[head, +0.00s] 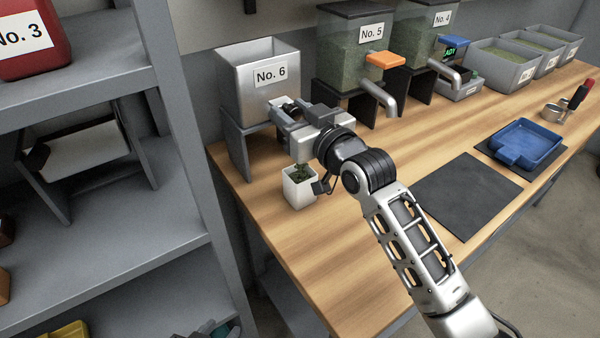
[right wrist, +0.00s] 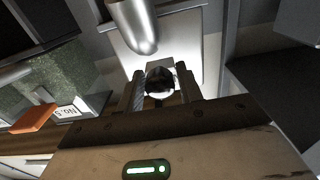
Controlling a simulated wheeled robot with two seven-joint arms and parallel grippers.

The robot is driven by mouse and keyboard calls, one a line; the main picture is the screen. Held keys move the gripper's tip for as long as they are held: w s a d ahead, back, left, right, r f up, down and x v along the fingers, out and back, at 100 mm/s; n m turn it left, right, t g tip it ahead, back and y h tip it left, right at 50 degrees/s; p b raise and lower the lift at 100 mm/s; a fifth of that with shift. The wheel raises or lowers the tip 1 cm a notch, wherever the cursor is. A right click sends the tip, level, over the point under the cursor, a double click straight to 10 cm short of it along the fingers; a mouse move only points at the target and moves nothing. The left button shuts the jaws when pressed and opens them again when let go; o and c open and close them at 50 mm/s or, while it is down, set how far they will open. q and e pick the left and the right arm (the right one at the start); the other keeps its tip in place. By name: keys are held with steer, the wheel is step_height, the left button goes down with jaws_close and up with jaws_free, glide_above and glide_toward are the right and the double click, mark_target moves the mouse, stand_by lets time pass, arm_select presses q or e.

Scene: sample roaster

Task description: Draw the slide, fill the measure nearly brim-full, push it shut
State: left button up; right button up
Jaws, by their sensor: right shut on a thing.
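The grey metal hopper labelled No. 6 (head: 258,85) stands on a dark stand at the left end of the wooden counter. My right gripper (head: 284,112) is at its lower front. In the right wrist view its fingers (right wrist: 163,88) are shut on a dark round knob (right wrist: 160,80), which looks like the slide's knob. The slide itself is mostly hidden by the gripper, so how far it is drawn I cannot tell. A white square measure (head: 299,191) stands upright on the counter below the gripper, with green beans (head: 302,172) inside; their exact level is unclear. My left gripper is not in view.
Hoppers No. 5 (head: 352,58) and No. 4 (head: 425,30) stand to the right, with metal spouts. A scale (head: 458,86), grey bins (head: 505,68), a blue tray (head: 527,142) and a dark mat (head: 468,196) lie further right. Grey shelving (head: 185,120) flanks the left.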

steer(key=shift+w+a, duration=0.1)
steer(key=shift+w, duration=0.05)
steer(key=shift+w+a, duration=0.3)
steer(key=shift+w, duration=0.15)
steer(key=o, duration=1.3)
